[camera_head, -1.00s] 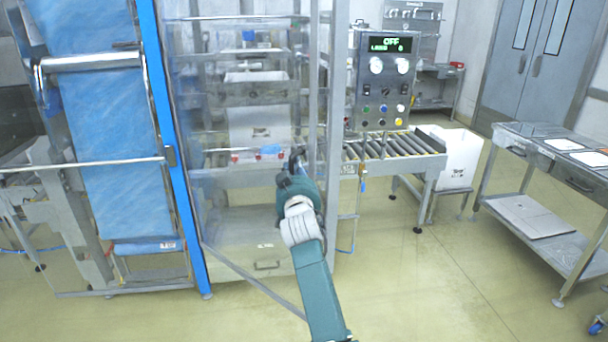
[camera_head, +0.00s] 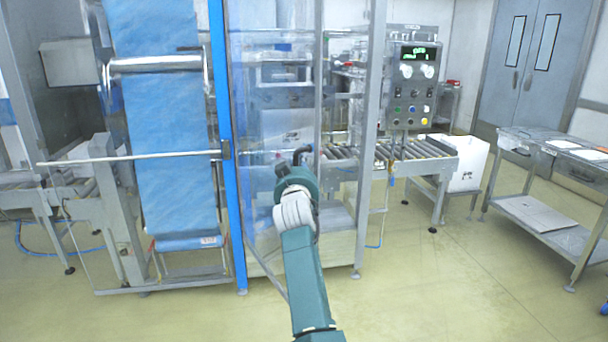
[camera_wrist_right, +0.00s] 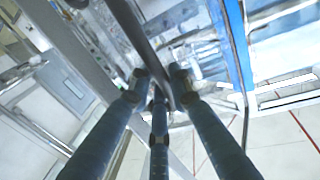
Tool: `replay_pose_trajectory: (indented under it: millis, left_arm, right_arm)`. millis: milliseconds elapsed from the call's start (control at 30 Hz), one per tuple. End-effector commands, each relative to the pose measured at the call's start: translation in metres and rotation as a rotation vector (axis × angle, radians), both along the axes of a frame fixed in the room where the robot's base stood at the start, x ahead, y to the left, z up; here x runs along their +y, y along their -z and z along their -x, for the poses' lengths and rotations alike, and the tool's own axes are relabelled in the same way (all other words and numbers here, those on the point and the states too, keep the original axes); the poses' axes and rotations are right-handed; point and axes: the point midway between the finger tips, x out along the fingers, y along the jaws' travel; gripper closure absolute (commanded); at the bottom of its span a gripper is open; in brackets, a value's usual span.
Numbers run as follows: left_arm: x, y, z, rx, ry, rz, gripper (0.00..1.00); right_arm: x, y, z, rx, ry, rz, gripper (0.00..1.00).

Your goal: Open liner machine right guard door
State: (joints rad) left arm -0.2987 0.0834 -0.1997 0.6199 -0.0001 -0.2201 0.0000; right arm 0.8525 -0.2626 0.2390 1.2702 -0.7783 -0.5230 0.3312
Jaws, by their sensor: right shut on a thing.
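The liner machine's right guard door (camera_head: 262,95) is a clear panel beside the blue post (camera_head: 228,150). It stands partly open, swung out toward me. Its lower edge slants out from the post's foot, and my right arm hides part of it. My right gripper (camera_head: 302,156) is in front of the machine at mid-height. In the right wrist view its fingers (camera_wrist_right: 160,92) are closed around a dark bar, the door handle (camera_wrist_right: 140,38). My left gripper is in neither view.
A control panel (camera_head: 412,88) stands right of the machine, above a roller conveyor (camera_head: 425,150). A white box (camera_head: 466,165) is at the conveyor's end. A steel table (camera_head: 545,145) stands at far right. The floor at front right is clear.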

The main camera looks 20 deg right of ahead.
Motion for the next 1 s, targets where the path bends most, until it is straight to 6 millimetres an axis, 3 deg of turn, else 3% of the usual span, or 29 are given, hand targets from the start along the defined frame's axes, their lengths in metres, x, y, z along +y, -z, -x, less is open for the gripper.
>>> replay_pose_trajectory:
  millis: [533,567,633,1000]
  left_arm:
    - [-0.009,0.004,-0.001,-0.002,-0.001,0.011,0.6]
    - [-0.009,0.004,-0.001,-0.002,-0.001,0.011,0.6]
    - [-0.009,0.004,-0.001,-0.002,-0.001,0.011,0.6]
    - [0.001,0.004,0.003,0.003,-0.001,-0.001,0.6]
  right_arm:
    - [0.001,0.002,-0.003,0.005,0.01,-0.001,1.0]
    - [0.001,0.002,-0.003,0.005,0.01,-0.001,0.77]
    - [0.002,0.002,-0.003,0.004,0.009,0.0,0.63]
    - [0.003,-0.002,-0.004,-0.002,0.007,0.001,0.63]
